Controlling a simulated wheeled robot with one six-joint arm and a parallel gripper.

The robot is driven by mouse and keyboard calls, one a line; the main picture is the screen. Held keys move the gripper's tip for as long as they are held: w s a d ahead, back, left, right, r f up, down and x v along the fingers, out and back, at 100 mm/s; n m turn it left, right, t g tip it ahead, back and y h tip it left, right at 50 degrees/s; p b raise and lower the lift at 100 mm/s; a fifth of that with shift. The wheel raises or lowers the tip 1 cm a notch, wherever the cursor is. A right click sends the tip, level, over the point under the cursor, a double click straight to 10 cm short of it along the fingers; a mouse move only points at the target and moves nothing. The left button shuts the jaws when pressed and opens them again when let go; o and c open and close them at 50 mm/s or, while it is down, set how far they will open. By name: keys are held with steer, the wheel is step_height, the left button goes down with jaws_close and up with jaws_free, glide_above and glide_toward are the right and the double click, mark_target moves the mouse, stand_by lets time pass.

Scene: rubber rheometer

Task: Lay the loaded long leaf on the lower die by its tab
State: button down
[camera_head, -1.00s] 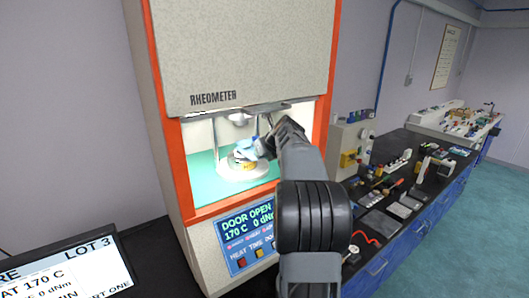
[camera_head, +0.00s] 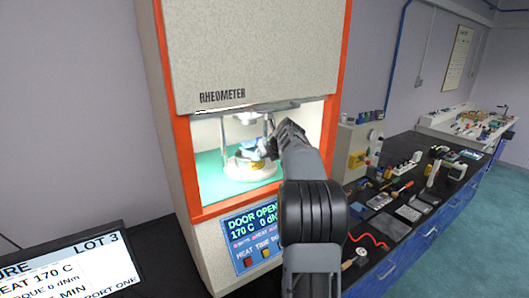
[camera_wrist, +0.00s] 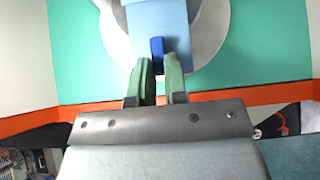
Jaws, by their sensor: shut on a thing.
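The long leaf is a light blue sheet (camera_wrist: 158,18) with a darker blue tab (camera_wrist: 157,47) in the wrist view. My gripper (camera_wrist: 159,64) is shut on the tab between its two green fingers. In the head view the leaf (camera_head: 250,148) is inside the open rheometer chamber, over the round pale lower die (camera_head: 252,174). The die's pale rim shows on both sides of the leaf in the wrist view (camera_wrist: 205,45). I cannot tell whether the leaf touches the die. Its far end is out of the wrist view, and any load on it is unclear.
The rheometer's orange frame (camera_head: 187,170) borders the chamber, with a teal floor (camera_head: 212,185). Its panel (camera_head: 252,225) reads DOOR OPEN, 170 C. A screen (camera_head: 65,270) stands at lower left. A cluttered black bench (camera_head: 400,170) runs along the right.

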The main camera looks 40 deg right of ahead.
stand_by(0.4)
steer(key=c, duration=1.1)
jaws_free()
steer(key=shift+s+a+r+b, duration=0.15)
steer(key=shift+s+b, duration=0.5)
steer(key=shift+s, duration=1.35)
steer(key=shift+s+a+r+b, duration=0.15)
steer(key=shift+s+b, duration=0.55)
steer(key=shift+s, duration=1.35)
steer(key=shift+s+a+r+b, duration=0.15)
steer(key=shift+s+b, duration=0.5)
steer(key=shift+s, duration=1.35)
steer(key=shift+d, duration=0.1)
